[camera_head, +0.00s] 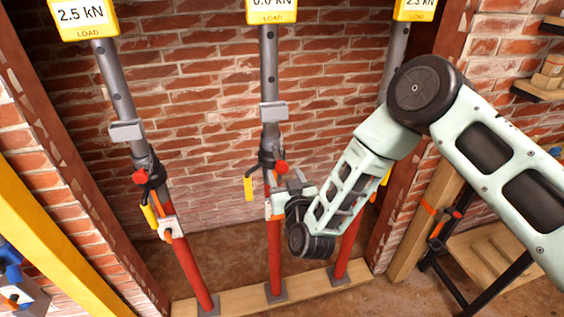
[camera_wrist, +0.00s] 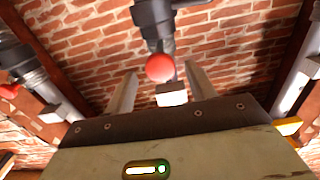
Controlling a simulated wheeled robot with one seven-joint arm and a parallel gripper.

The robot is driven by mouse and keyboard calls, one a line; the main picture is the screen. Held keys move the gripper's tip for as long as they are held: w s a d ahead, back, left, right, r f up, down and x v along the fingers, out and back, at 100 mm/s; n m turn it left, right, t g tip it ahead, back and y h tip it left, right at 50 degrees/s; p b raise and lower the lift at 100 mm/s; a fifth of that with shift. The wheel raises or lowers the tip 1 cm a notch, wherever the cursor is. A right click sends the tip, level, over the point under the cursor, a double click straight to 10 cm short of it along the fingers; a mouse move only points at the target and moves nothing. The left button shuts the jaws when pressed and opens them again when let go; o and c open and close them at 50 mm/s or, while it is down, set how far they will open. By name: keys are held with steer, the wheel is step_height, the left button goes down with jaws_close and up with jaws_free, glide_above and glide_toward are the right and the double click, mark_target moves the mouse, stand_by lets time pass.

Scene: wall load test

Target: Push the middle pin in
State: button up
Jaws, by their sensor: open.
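The middle prop has a grey upper tube (camera_head: 268,75) and a red lower tube (camera_head: 274,255). A dark collar (camera_head: 268,157) with a red ball knob (camera_head: 281,168) sits where they meet, and a yellow tag (camera_head: 248,188) hangs beside it. My gripper (camera_head: 290,187) is at the middle prop, just below the knob, and hides part of it. In the wrist view, the open fingers stand on either side of a pale block (camera_wrist: 172,95), with the red knob (camera_wrist: 160,68) just above it. I cannot make out the middle pin itself.
The left prop (camera_head: 190,270) and right prop (camera_head: 348,250) flank the middle one on a wooden sill (camera_head: 240,303). Load displays (camera_head: 82,17) top the props; the left reads 2.5 kN. A brick wall (camera_head: 200,100) stands behind. A wooden post (camera_head: 425,225) is at right.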

mark_target(283, 170)
steer(key=shift+p+x, duration=0.45)
steer(key=shift+x, duration=1.4)
jaws_close()
steer(key=b+x, duration=0.4)
steer(key=b, duration=0.1)
steer(key=shift+w+a+f, duration=0.1)
steer(key=shift+w+f, duration=0.2)
steer(key=shift+w, duration=0.1)
steer(key=shift+w+a+r, duration=0.1)
steer(key=shift+w, duration=0.25)
steer(key=shift+w+r, duration=0.15)
steer(key=shift+r, duration=0.1)
